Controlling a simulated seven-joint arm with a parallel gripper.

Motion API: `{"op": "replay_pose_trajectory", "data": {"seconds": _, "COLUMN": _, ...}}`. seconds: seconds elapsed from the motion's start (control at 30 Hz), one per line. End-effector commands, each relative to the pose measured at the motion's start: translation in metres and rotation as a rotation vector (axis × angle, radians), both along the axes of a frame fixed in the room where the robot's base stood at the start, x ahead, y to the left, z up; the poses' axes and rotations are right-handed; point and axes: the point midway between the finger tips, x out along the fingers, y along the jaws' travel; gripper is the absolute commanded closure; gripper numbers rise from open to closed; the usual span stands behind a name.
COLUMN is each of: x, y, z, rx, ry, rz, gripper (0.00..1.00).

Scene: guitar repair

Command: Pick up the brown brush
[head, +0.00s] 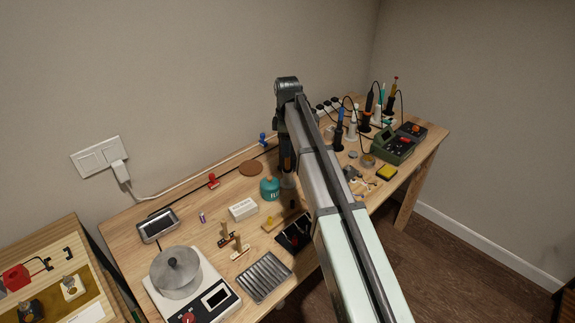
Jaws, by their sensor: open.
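My arm crosses the head view from the lower right, and my gripper (287,172) hangs from its far end over the middle of the workbench, just behind a teal pot (270,189). The fingertips are small, dark and partly covered by the arm; the gripper is open and I see nothing held in it. Two small brown-and-cream upright pieces (241,248) stand nearer the front, left of the arm. They may be brushes, but they are too small to be sure. I cannot clearly make out the brown brush; the arm hides part of the bench.
Soldering tools and a green device (392,146) crowd the right. Free wood shows near the back left.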

Motion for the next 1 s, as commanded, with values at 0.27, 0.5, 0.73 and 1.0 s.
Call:
{"op": "replay_pose_trajectory", "data": {"seconds": 0.27, "x": 0.000, "y": 0.000, "z": -0.011, "rx": 0.000, "ry": 0.000, "rz": 0.000, "gripper": 0.50}}
{"op": "replay_pose_trajectory", "data": {"seconds": 0.5, "x": 0.001, "y": -0.002, "z": -0.038, "rx": 0.000, "ry": 0.001, "rz": 0.000, "gripper": 0.50}}
{"op": "replay_pose_trajectory", "data": {"seconds": 0.73, "x": 0.001, "y": -0.001, "z": -0.058, "rx": 0.000, "ry": -0.001, "rz": 0.000, "gripper": 0.50}}
{"op": "replay_pose_trajectory", "data": {"seconds": 1.0, "x": 0.002, "y": -0.001, "z": -0.058, "rx": 0.000, "ry": -0.001, "rz": 0.000, "gripper": 0.57}}
